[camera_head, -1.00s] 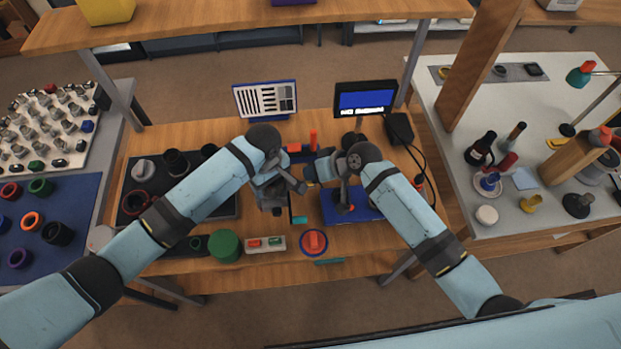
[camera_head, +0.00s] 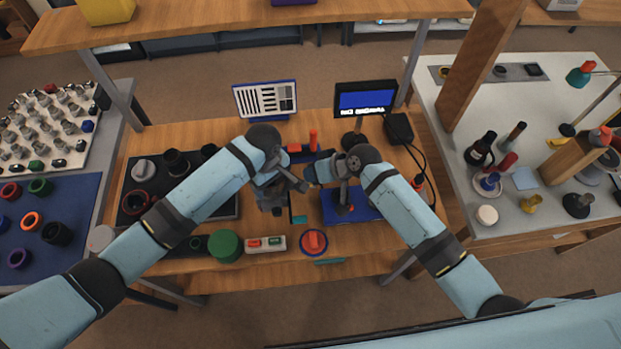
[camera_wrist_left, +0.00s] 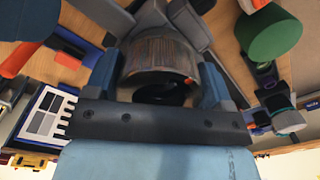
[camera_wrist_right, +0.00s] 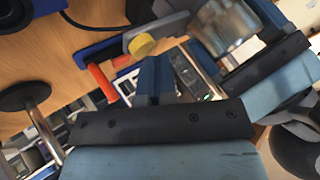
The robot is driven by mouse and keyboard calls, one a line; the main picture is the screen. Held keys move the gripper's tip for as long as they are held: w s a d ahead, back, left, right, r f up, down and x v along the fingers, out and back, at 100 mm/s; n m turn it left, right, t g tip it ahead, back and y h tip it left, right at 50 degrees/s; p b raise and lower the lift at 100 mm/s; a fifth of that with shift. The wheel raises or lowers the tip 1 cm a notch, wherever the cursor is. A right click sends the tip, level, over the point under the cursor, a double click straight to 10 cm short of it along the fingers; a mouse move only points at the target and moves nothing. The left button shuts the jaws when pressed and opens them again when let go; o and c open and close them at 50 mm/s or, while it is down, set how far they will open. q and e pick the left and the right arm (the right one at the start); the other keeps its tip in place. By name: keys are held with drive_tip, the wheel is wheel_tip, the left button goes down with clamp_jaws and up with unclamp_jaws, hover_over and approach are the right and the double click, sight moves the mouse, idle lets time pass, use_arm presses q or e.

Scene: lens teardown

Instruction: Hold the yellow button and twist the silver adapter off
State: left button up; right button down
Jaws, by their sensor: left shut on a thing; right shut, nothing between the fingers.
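The silver adapter (camera_wrist_left: 160,58) is a shiny metal cylinder with a dark hollow. In the left wrist view it sits between the two blue fingers of my left gripper (camera_wrist_left: 160,85), which is shut on it. It also shows in the right wrist view (camera_wrist_right: 222,30). The yellow button (camera_wrist_right: 142,44) is a small round cap on a grey-blue part beside the adapter in that view. My right gripper (camera_wrist_right: 155,78) is shut and empty, its fingers together, apart from the button. In the head view both grippers meet above the middle of the bench, and the button cannot be made out.
A screen (camera_head: 365,99) and chart stand (camera_head: 265,100) are behind.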

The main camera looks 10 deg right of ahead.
use_arm(q)
drive_tip(key=shift+d+n, duration=0.1)
drive_tip(key=shift+n, duration=1)
drive_tip(key=n, duration=0.2)
drive_tip(key=shift+w+n, duration=0.1)
drive_tip(key=shift+n, duration=0.2)
drive_tip(key=o, duration=0.9)
drive_tip(key=shift+o, duration=0.2)
